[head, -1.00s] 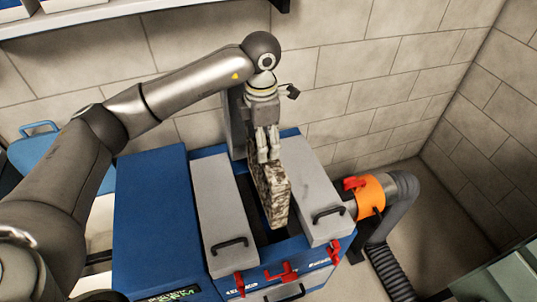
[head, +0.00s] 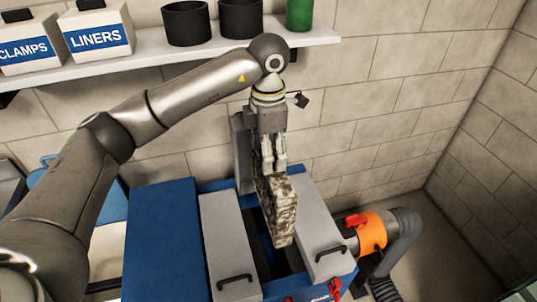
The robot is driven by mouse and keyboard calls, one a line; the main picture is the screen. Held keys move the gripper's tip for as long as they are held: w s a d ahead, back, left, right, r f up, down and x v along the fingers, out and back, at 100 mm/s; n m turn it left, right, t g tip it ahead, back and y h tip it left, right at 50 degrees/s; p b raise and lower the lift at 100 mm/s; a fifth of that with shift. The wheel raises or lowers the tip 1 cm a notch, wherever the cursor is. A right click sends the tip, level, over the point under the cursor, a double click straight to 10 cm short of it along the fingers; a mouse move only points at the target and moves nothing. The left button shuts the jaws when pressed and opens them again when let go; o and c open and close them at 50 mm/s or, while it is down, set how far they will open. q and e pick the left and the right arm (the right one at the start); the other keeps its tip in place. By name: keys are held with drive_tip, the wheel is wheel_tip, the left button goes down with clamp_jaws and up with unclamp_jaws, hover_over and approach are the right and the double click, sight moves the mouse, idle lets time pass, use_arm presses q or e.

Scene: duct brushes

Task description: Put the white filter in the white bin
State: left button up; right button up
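My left gripper (head: 273,158) is shut on the top edge of a flat filter panel (head: 279,205). The panel is mottled brown, grey and off-white, so it looks dirty rather than plain white. It hangs upright over the dark slot (head: 283,255) in the blue machine (head: 157,245), between two grey covers. I cannot tell whether its lower edge is fully clear of the slot. No clean white filter is visible. A pale surface (head: 108,250) beside a blue lid-like piece (head: 75,200) is mostly behind my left arm; I cannot tell whether it is the white bin. My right gripper is not in view.
Grey covers with black handles (head: 222,240) (head: 318,230) flank the slot. An orange collar (head: 371,231) and grey duct (head: 404,235) are at the right. The shelf (head: 170,52) above holds labelled boxes (head: 97,30), dark pots (head: 187,22) and a green container (head: 299,14).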

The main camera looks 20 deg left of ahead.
use_arm(q)
drive_tip(key=r+p, duration=0.1)
drive_tip(key=r, duration=0.1)
drive_tip(key=w+r+p, duration=0.1)
drive_tip(key=shift+a+r, duration=0.15)
drive_tip(key=shift+r, duration=0.25)
clamp_jaws()
drive_tip(key=r, duration=0.1)
drive_tip(key=s+r, duration=0.1)
drive_tip(key=r+p, duration=0.1)
drive_tip(key=shift+s+d, duration=0.25)
drive_tip(key=shift+d, duration=0.1)
drive_tip(key=shift+r+p, duration=0.3)
drive_tip(key=shift+r, duration=0.1)
drive_tip(key=shift+w+a+r+p, duration=0.2)
drive_tip(key=shift+w+r+p, duration=0.15)
drive_tip(key=shift+r+p, duration=0.25)
drive_tip(key=shift+r, duration=0.4)
wheel_tip(320, 180, up, 5)
drive_tip(key=p, duration=0.2)
drive_tip(key=shift+s+f+p, duration=0.1)
drive_tip(key=shift+f+p, duration=0.05)
drive_tip(key=shift+p, duration=0.2)
drive_tip(key=shift+f, duration=0.1)
